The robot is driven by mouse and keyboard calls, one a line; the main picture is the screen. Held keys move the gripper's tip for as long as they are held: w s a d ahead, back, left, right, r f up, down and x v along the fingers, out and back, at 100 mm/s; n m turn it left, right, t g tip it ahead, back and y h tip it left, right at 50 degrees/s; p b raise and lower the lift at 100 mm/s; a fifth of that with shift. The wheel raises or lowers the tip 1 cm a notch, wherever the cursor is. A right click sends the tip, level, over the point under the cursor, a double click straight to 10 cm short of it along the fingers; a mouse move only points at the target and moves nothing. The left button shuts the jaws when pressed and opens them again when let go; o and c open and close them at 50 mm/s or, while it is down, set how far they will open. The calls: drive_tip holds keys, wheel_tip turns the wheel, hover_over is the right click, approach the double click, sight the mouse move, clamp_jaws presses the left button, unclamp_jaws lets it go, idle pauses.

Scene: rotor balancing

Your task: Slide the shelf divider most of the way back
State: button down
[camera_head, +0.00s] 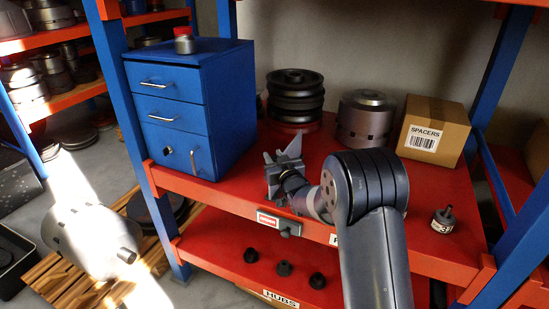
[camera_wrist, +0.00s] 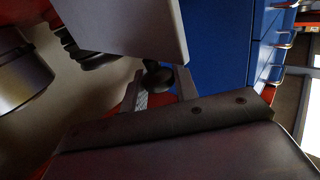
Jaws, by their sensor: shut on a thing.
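The shelf divider (camera_head: 291,147) is a grey upright plate on the red shelf board, left of the middle. It fills the upper middle of the wrist view as a pale grey panel (camera_wrist: 130,28). My gripper (camera_head: 284,180) is at its near side. In the wrist view, the fingers of my gripper (camera_wrist: 159,86) stand on both sides of a dark round knob (camera_wrist: 157,75) below the panel, and they are shut on it. My gripper and wrist hide the divider's lower part in the head view.
A blue drawer cabinet (camera_head: 205,110) stands to the left on the shelf. Behind are stacked dark discs (camera_head: 295,95), a metal hub (camera_head: 365,117) and a SPACERS box (camera_head: 433,130). A small grey part (camera_head: 443,219) stands at the front right. Bare red shelf lies around the divider.

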drive_tip(key=shift+a, duration=0.1)
drive_tip(key=w+a+b, duration=0.2)
drive_tip(key=a+b, duration=0.3)
drive_tip(key=a, duration=0.2)
drive_tip(key=shift+w+a, duration=0.2)
drive_tip(key=shift+w, duration=0.2)
drive_tip(key=c, duration=1.1)
unclamp_jaws()
drive_tip(key=b+v, duration=0.2)
drive_tip(key=v, duration=0.9)
